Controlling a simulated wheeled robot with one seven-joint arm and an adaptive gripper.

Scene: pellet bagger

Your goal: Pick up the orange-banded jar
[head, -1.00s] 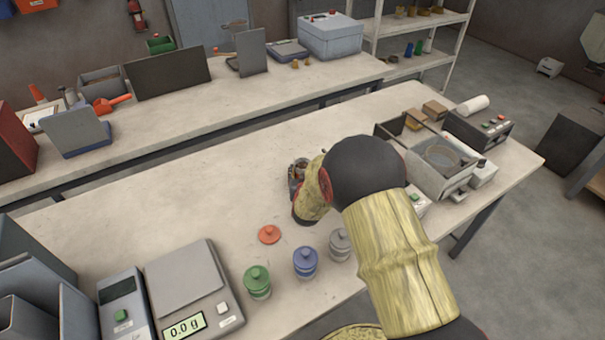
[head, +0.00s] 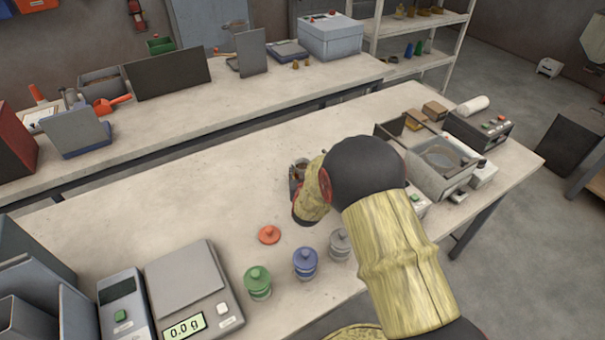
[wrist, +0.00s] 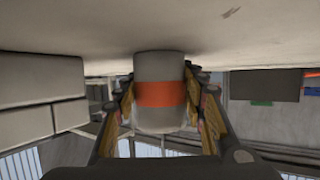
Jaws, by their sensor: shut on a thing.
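The orange-banded jar (wrist: 160,94) is between the fingers of my gripper (wrist: 160,110) in the wrist view, with a finger against each side. Its body is pale and clear, with a wide orange band. In the head view, the open top of the jar (head: 299,168) shows beside my gripper (head: 296,183), which hides most of it. Something brown shows inside. I cannot tell whether its base touches the bench. An orange lid (head: 269,235) lies apart on the bench, toward the front.
A green-lidded jar (head: 257,283), a blue-lidded jar (head: 305,264) and a grey-lidded jar (head: 341,245) stand near the front edge. A scale (head: 188,285) reading 0.0 g is at left. A grey machine (head: 440,165) stands at right. The bench's middle left is clear.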

